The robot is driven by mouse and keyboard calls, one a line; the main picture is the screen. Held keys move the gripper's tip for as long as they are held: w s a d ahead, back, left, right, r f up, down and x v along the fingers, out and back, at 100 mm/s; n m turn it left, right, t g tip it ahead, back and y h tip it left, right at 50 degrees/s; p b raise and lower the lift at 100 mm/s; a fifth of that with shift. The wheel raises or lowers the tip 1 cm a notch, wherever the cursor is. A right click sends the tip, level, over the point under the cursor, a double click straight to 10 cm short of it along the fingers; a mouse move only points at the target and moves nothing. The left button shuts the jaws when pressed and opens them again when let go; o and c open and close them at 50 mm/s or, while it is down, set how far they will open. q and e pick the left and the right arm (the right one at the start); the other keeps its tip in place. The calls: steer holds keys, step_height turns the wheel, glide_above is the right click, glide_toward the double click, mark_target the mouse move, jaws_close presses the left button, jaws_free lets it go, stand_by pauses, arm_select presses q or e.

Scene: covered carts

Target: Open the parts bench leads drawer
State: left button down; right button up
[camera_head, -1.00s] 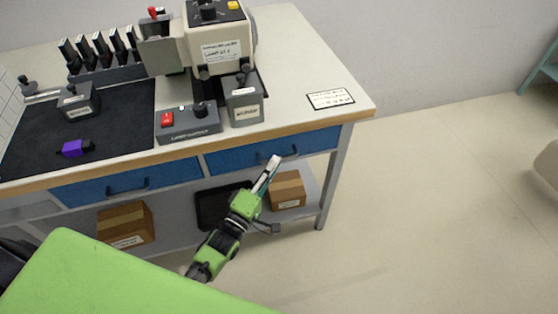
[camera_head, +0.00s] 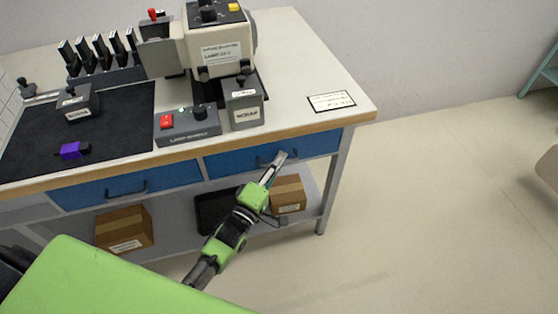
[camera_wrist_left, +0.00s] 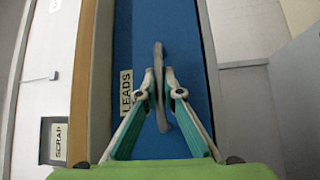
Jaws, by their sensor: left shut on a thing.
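The leads drawer (camera_head: 315,146) is the right-hand blue drawer under the bench top, and its face looks flush with the bench front. In the left wrist view its blue face (camera_wrist_left: 185,25) carries a LEADS label (camera_wrist_left: 126,92). Its dark bar handle (camera_wrist_left: 159,57) runs between the two fingers. My left gripper (camera_head: 279,158) is at this handle and shut on it; the wrist view shows its fingertips (camera_wrist_left: 159,78) on either side of the bar. My right gripper is not in view.
A second blue drawer (camera_head: 100,190) is to the left. Cardboard boxes (camera_head: 125,228) (camera_head: 288,194) and a black tray (camera_head: 214,212) sit on the lower shelf. The bench top (camera_head: 295,60) holds a large beige device (camera_head: 222,45). The floor right of the bench is clear.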

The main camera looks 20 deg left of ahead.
arm_select(q)
steer(key=s+d+p, duration=0.2)
steer(key=s+d, duration=0.5)
steer(key=s, duration=0.4)
steer(key=s+d+p, duration=0.2)
steer(key=s+d, duration=0.6)
steer(key=s, duration=0.3)
steer(key=shift+s+d, duration=0.15)
steer(key=shift+s, duration=0.2)
steer(key=c, duration=2.4)
jaws_free()
steer(key=shift+c, duration=0.2)
steer(key=shift+s, duration=0.1)
steer(key=v, duration=1.2)
steer(key=shift+f, duration=0.1)
